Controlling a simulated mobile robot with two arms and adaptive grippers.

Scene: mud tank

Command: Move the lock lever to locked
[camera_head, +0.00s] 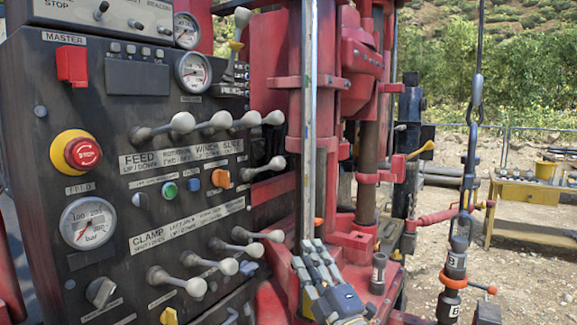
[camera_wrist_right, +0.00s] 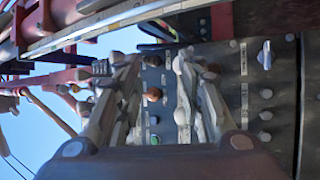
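The black control panel (camera_head: 110,140) fills the left of the head view, with several white-knobbed levers in an upper row (camera_head: 181,122) and a lower row (camera_head: 228,266). I cannot read a label that marks one as the lock lever. A yellow-handled lever (camera_head: 420,150) sticks out on the rig at the right. My right gripper (camera_head: 316,247) is low in the middle of the head view, right of the lower levers and apart from them. In the right wrist view its two fingers (camera_wrist_right: 160,75) stand apart with the panel beyond and nothing between them. My left gripper is not in view.
A grey vertical rail (camera_head: 309,120) and the red rig mast (camera_head: 350,80) stand behind my right gripper. A red emergency button (camera_head: 82,152) and an orange switch (camera_head: 221,178) are on the panel. A hanging tool (camera_head: 455,265) and a yellow table (camera_head: 530,195) are at the right.

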